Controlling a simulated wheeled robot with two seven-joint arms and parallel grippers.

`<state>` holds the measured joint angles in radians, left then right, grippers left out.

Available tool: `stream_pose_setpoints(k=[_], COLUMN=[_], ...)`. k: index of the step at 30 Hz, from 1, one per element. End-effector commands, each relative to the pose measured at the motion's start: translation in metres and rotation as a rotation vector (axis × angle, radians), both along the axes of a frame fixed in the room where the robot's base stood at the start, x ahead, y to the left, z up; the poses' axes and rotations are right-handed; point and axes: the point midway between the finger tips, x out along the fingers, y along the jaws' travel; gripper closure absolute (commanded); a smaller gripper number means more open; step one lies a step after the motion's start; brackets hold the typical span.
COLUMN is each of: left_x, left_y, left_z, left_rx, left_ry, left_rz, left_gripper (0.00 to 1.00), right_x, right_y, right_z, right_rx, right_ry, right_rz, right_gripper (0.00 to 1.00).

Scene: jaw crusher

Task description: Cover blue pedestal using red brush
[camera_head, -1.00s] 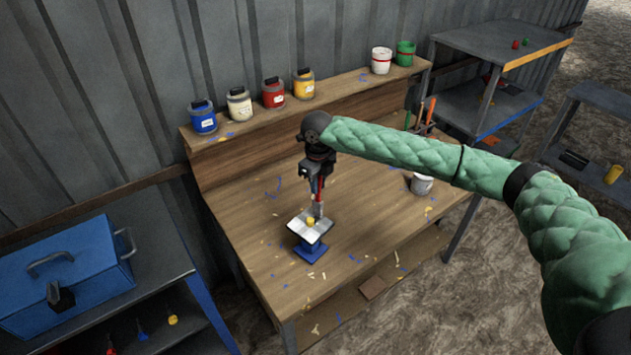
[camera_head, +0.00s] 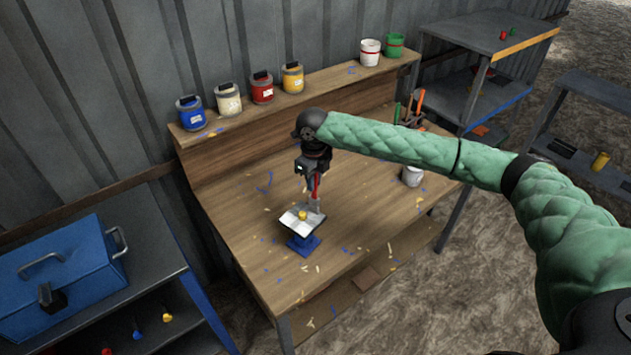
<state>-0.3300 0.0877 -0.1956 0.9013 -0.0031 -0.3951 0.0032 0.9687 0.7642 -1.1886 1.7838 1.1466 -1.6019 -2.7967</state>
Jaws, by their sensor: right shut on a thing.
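The blue pedestal (camera_head: 304,244) stands on the wooden workbench, with a tilted pale plate (camera_head: 302,220) on top and a small yellow object (camera_head: 303,215) on the plate. My right gripper (camera_head: 314,183) points down just above and behind the plate. It is shut on the red brush (camera_head: 316,186), whose red handle shows between the fingers. The brush's pale lower end (camera_head: 315,204) is at the plate's far right edge; I cannot tell whether it touches. My left gripper is not in view.
Blue (camera_head: 191,114), white, red and yellow paint pots line the back ledge. A white cup (camera_head: 412,175) and a tool holder (camera_head: 411,117) stand at the bench's right. A blue toolbox (camera_head: 62,277) sits at left. Scraps litter the bench.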

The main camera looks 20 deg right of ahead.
Motion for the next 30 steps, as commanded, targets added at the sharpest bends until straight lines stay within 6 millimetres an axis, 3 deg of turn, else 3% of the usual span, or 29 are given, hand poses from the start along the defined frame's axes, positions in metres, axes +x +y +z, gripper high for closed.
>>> stream_pose_setpoints(k=[30], left_x=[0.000], left_y=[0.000], left_z=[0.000], left_rx=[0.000], left_ry=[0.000], left_rz=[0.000], left_gripper=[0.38], right_x=[0.032], right_y=[0.020], right_z=[-0.001], right_rx=[0.000], right_ry=[0.000], right_rz=[-0.001], right_gripper=[1.00])
